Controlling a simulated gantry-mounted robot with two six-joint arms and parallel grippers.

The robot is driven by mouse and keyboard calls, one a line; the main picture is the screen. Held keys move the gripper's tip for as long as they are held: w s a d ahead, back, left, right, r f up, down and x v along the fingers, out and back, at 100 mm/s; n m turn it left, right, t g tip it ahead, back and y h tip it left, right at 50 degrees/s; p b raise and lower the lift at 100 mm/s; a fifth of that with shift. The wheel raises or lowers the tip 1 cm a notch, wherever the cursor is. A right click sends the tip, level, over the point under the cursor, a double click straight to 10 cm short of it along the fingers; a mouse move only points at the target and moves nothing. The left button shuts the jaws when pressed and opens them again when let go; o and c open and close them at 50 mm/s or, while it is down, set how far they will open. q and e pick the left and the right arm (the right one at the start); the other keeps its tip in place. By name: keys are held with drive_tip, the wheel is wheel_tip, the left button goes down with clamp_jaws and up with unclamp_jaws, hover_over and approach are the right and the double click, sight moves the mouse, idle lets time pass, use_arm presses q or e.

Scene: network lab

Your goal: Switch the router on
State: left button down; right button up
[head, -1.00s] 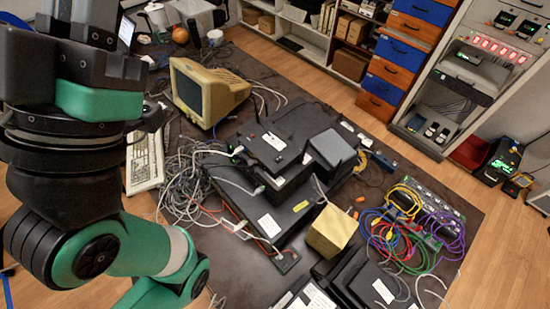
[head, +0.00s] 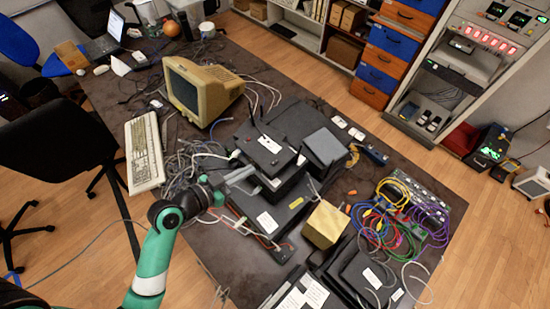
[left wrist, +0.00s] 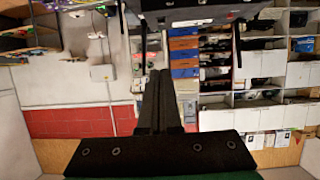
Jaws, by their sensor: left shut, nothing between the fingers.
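The router appears to be the flat black box (head: 268,146) with a thin antenna, lying on top of a stack of dark devices in the middle of the table. A dark device, perhaps the same one, shows at the top edge of the left wrist view (left wrist: 195,12). My left gripper (head: 247,171) is low at the left side of the stack, close to it; I cannot tell whether it touches. Its two fingers (left wrist: 153,85) are together with nothing between them. I cannot make out a power switch. My right gripper is not in view.
A beige monitor (head: 203,90) and a keyboard (head: 144,152) stand behind and left. Loose grey cables lie left of the stack. A yellowish box (head: 325,224), coloured cables (head: 392,215) and more black devices (head: 362,275) crowd the right front.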

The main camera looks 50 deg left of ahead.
use_arm(q)
drive_tip(key=shift+s+a, duration=0.1)
drive_tip(key=shift+a, duration=0.2)
drive_tip(key=b, duration=0.2)
hover_over(268, 169)
wheel_tip(268, 169, down, 3)
drive_tip(key=shift+a+f, duration=0.1)
wheel_tip(268, 169, down, 4)
drive_tip(key=shift+f+b, duration=0.1)
drive_tip(key=shift+b, duration=0.25)
